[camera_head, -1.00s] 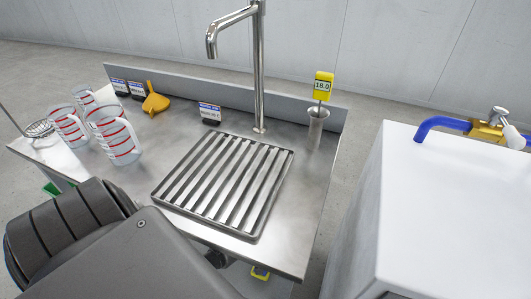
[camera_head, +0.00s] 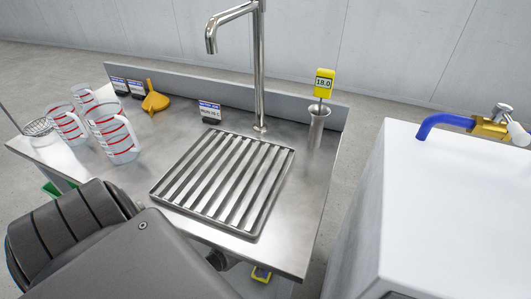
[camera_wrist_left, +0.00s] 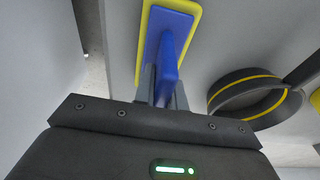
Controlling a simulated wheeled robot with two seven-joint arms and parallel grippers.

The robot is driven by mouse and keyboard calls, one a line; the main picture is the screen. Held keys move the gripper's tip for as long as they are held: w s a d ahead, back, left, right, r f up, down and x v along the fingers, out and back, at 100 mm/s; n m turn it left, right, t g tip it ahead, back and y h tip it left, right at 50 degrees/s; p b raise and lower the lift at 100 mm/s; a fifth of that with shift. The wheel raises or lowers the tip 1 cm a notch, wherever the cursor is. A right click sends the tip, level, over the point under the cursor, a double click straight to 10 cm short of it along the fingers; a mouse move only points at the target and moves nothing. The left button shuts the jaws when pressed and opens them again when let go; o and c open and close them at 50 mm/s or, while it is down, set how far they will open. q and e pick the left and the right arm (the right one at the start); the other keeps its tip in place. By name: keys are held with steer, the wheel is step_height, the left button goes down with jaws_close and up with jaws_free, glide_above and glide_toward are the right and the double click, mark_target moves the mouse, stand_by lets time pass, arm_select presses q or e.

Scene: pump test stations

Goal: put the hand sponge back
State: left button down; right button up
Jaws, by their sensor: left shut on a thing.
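The hand sponge, a blue plate and handle with a yellow pad (camera_wrist_left: 145,38), is in the left wrist view. My left gripper (camera_wrist_left: 163,88) is shut on its blue handle (camera_wrist_left: 168,60). The yellow edge shows around the blue plate, beyond the fingers. In the head view, my left arm covers the lower left, and its gripper and the sponge are hidden. My right gripper is in neither current view. I cannot tell which spot belongs to the sponge.
A black ring with a yellow stripe (camera_wrist_left: 247,98) is right of the sponge. The steel bench (camera_head: 310,190) carries a slatted grate (camera_head: 153,190), a tap (camera_head: 259,70), measuring jugs (camera_head: 114,138), a yellow funnel (camera_head: 154,100) and a cup with a probe (camera_head: 317,125). A white cabinet (camera_head: 450,200) stands right.

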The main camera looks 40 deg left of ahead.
arm_select(q)
steer(key=shift+f, duration=0.1)
steer(key=c, duration=1.5)
jaws_free()
steer(key=shift+o, duration=0.2)
arm_select(e)
steer(key=shift+r, duration=0.25)
steer(key=shift+s+f, duration=0.15)
steer(key=shift+f, duration=0.1)
